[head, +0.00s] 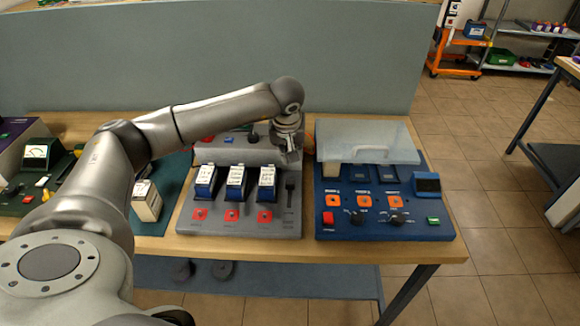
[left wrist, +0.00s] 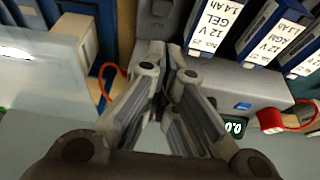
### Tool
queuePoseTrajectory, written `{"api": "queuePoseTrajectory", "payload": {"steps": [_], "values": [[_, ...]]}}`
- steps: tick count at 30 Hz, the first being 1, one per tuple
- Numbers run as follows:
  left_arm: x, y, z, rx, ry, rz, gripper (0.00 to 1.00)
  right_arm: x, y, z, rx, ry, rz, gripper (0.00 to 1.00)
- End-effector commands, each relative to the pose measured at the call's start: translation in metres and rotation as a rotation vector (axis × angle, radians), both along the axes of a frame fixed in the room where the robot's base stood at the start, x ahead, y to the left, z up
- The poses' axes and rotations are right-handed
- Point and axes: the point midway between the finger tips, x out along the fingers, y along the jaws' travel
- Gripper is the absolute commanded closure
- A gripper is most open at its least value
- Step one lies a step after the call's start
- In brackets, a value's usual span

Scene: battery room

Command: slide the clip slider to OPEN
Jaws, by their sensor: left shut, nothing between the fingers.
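The clip slider (head: 290,184) is a small dark knob in a vertical slot at the right side of the grey battery dock (head: 245,226). Its lettering is too small to read in the head view. My left gripper (head: 291,157) is shut and empty, pointing down just behind the slider, and appears apart from it. In the left wrist view the closed fingers (left wrist: 171,48) cover part of the grey dock (left wrist: 222,82), and I cannot make out the slider there. My right gripper is in neither view.
Three labelled blue-and-white batteries (head: 236,181) stand in the dock left of the slider. A blue charger (head: 382,218) with a clear lid (head: 365,138) stands close on the right. A loose battery (head: 147,202) stands on the green mat, left of the dock.

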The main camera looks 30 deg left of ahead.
Motion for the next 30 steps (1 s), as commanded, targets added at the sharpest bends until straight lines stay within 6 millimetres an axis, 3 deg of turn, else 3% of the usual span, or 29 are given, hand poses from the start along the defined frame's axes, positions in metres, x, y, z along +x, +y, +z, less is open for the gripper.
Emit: {"api": "queuePoseTrajectory", "payload": {"steps": [7,13,19,30], "values": [[0.005,0.002,-0.017,-0.004,0.004,0.001,1.00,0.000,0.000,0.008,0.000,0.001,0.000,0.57],[0.015,0.008,-0.052,-0.004,0.005,0.002,1.00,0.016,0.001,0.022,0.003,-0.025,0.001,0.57],[0.024,0.013,-0.080,-0.005,0.002,0.000,1.00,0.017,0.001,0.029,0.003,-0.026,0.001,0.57],[0.028,0.016,-0.095,-0.005,-0.001,-0.002,1.00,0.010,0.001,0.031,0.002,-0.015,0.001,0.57]]}}
